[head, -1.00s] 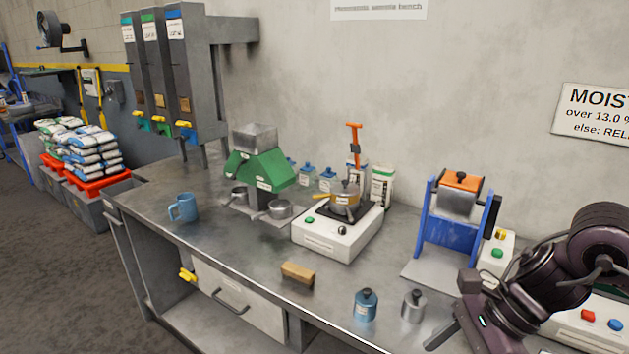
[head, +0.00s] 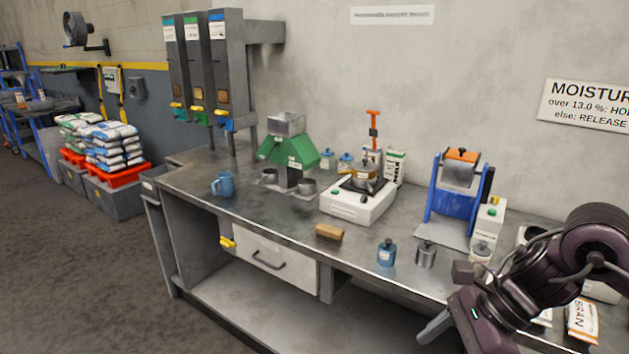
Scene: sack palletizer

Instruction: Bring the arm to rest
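My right arm comes in from the right edge, dark purple and bent at the elbow. Its gripper (head: 437,328) points down and left at the bench's front edge, in front of a grey metal canister. One grey finger shows; the other is hidden, so I cannot tell whether it is open or shut. I see nothing held in it. My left gripper is not in view.
The steel bench (head: 290,223) carries a blue mug (head: 223,185), a green divider (head: 288,152), a white hotplate (head: 352,207), a wooden block (head: 329,232), a blue canister (head: 386,252), a grey canister (head: 426,254) and a blue-framed device (head: 454,205). A bran bag (head: 582,320) lies right of my arm.

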